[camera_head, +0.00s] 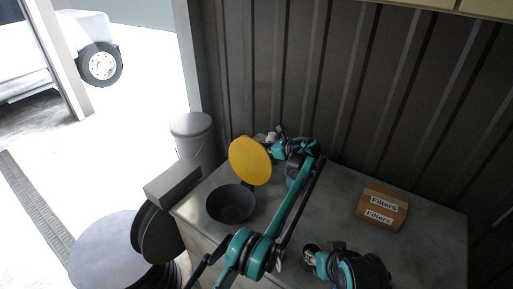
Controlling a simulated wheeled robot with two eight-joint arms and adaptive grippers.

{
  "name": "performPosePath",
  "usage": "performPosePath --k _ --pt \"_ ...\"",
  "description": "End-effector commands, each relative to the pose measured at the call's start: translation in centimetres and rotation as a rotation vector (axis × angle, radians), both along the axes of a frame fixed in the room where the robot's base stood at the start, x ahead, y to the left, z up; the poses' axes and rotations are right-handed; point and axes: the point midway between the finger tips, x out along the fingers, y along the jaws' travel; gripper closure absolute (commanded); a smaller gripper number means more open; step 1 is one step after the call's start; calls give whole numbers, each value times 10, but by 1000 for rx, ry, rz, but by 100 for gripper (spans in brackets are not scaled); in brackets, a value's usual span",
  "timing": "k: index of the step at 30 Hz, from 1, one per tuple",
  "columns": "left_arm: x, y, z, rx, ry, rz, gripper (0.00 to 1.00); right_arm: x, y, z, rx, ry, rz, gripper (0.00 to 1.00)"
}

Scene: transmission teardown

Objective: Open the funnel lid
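The funnel (231,205) is a wide black bowl shape at the left end of the grey bench, and its dark inside shows. The round yellow lid (250,161) stands raised and tilted at the funnel's back right rim. My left arm reaches up across the bench. My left gripper (272,138) is just behind and right of the lid's upper edge. Its fingers are small and partly hidden, and I cannot tell if they touch the lid. My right gripper (311,258) is low at the front of the bench, away from the funnel. Its fingers are unclear.
A cardboard box labelled "Filters" (382,207) sits on the right of the bench (435,235). A white lidded bucket (193,140) stands behind the bench's left end. A grey box (173,184) and dark drums (158,235) are at left. A corrugated wall closes off the back.

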Motion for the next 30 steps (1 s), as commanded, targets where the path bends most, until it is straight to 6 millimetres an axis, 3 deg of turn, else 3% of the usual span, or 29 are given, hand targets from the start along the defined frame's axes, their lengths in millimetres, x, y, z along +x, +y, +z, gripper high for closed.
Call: performPosePath --k 10,24,30 --pt "-4 -4 4 2 1 5 81 0 0 0 0 0 0 60" --pt "-54 -74 38 2 2 1 81 0 0 0 0 0 0 60" --pt "-64 -88 44 3 2 2 81 0 0 0 0 0 0 60"
